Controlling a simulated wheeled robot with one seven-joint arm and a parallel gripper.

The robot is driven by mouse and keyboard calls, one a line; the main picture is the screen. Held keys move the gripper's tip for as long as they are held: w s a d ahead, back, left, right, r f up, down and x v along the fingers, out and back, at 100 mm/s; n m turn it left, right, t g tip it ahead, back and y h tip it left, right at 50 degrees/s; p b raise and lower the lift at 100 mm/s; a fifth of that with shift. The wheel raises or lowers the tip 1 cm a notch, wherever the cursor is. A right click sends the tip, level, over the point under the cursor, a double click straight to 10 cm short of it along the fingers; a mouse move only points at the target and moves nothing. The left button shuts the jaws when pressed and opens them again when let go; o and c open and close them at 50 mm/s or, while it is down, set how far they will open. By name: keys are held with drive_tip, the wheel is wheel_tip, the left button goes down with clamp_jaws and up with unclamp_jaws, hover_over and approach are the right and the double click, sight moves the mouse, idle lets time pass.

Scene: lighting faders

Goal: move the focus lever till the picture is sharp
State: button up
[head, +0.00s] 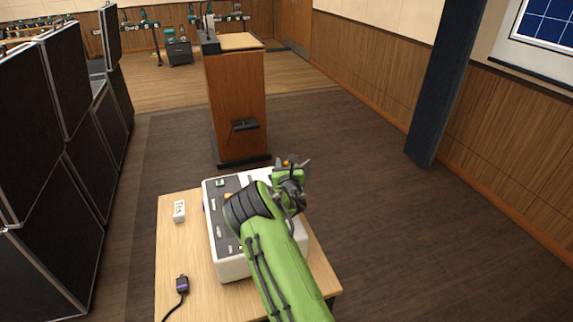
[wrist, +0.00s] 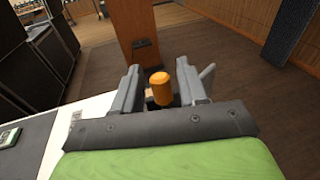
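A white console with a grey control panel (head: 233,268) stands on a wooden table, partly hidden by my green arm. An orange knob (wrist: 160,88), which looks like the lever's handle, stands between the two fingers of my gripper (wrist: 158,86) in the wrist view. A narrow gap shows on each side of it, so the fingers look open around it. In the head view my gripper (head: 292,180) is over the console's far right corner, with a bit of orange beside it. The lever's base is hidden. A framed blue panel with a pale grid (head: 547,22) is cut off at upper right.
The wooden table (head: 177,258) also holds a small white labelled box (head: 179,211) and a purple-and-black plug with a cable (head: 182,284). A wooden lectern (head: 236,105) stands beyond it. Black speaker-like cases (head: 40,170) line the left. Floor on the right is clear.

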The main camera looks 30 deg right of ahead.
drive_tip(key=b+v, duration=0.3)
drive_tip(key=v, duration=1.1)
drive_tip(key=shift+s+a+f, duration=0.15)
drive_tip(key=shift+s+a, duration=0.1)
drive_tip(key=shift+s, duration=0.1)
drive_tip(key=shift+s+a+r, duration=0.15)
drive_tip(key=shift+s+r, duration=0.1)
drive_tip(key=shift+s, duration=0.15)
